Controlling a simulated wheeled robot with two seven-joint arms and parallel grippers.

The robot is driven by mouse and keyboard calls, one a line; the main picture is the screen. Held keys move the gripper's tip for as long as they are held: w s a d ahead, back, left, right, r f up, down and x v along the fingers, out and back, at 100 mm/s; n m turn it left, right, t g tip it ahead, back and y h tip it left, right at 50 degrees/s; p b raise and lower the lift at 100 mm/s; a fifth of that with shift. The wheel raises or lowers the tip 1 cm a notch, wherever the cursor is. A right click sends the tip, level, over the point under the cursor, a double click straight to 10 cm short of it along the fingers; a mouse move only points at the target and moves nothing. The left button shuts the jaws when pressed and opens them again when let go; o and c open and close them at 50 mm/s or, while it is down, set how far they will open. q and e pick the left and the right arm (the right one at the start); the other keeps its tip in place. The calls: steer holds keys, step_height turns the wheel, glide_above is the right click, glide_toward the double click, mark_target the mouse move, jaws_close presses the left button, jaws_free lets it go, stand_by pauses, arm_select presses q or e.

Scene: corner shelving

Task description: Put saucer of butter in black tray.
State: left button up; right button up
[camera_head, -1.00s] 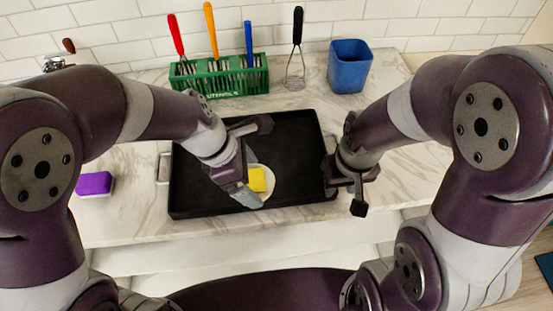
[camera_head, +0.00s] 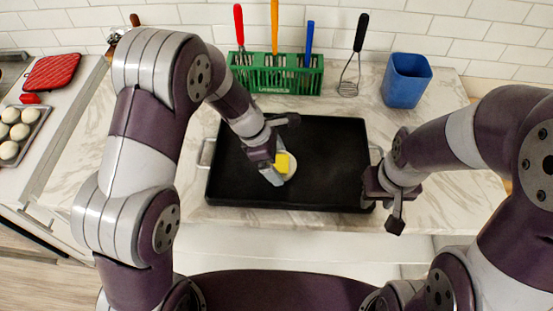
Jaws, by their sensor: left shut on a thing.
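The black tray (camera_head: 325,188) lies on the marble counter, with a metal handle at each end. A small white saucer (camera_head: 291,171) with a yellow block of butter (camera_head: 282,163) shows over the tray's middle. My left gripper (camera_head: 274,168) is shut on the saucer at its left side and partly hides it. I cannot tell whether the saucer touches the tray floor. My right gripper (camera_head: 383,207) is beside the tray's front right corner, with its fingers apart and nothing seen between them.
A green utensil rack (camera_head: 275,80) and a blue cup (camera_head: 406,80) stand behind the tray. A whisk (camera_head: 350,70) is at the wall. At the far left are a red pad (camera_head: 52,71) and a pan of pale buns (camera_head: 32,130). The counter right of the tray is partly clear.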

arm_select(q)
steer(key=shift+f, duration=0.1)
steer(key=o, duration=1.1)
steer(key=v, duration=1.2)
steer(key=s+a+f+m+y, duration=0.1)
steer(key=s+a+m+y, duration=0.1)
steer(key=s+a+m, duration=0.3)
steer(key=s+a+f+m+t+y, duration=0.1)
steer(key=s+a+m, duration=0.4)
steer(key=m, duration=0.8)
steer(key=s+y, duration=0.1)
steer(key=s, duration=0.2)
steer(key=shift+a+f+y+p, duration=0.2)
steer(key=shift+a+y+p, duration=0.1)
steer(key=shift+a+p, duration=0.05)
